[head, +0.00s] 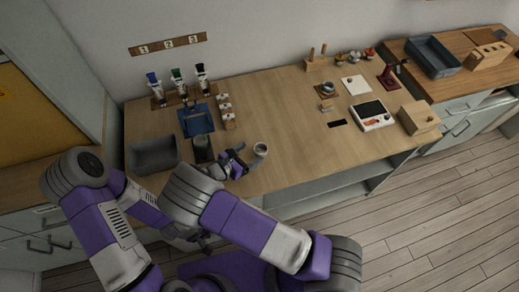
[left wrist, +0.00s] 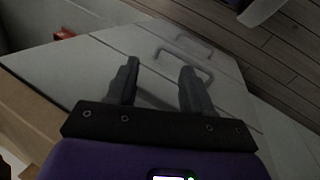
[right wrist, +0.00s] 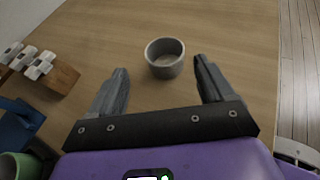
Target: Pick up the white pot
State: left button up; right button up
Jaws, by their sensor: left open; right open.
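The white pot (head: 260,149) is a small, round, open-topped, greyish-white vessel standing upright on the wooden counter. In the right wrist view the pot (right wrist: 165,60) appears between the two fingertips, seemingly just beyond them, with wood showing on both sides. My right gripper (head: 247,158) is open and empty, just left of the pot in the head view. I see no finger touching it. My left gripper (left wrist: 160,72) is open and empty in its wrist view, facing pale cabinet fronts, away from the pot.
Left of the pot are a wooden block with white-topped pieces (head: 226,110), a blue tray (head: 196,120) and a grey bin (head: 153,155). A white-framed device (head: 372,115) and a wooden box (head: 418,117) stand farther right.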

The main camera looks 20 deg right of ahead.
aim_at(265, 146)
jog(key=x, duration=0.5)
jog(key=shift+d+r+b, duration=0.2)
jog(key=shift+d+b, duration=0.1)
jog(key=shift+d, duration=0.35)
jog(key=c, duration=1)
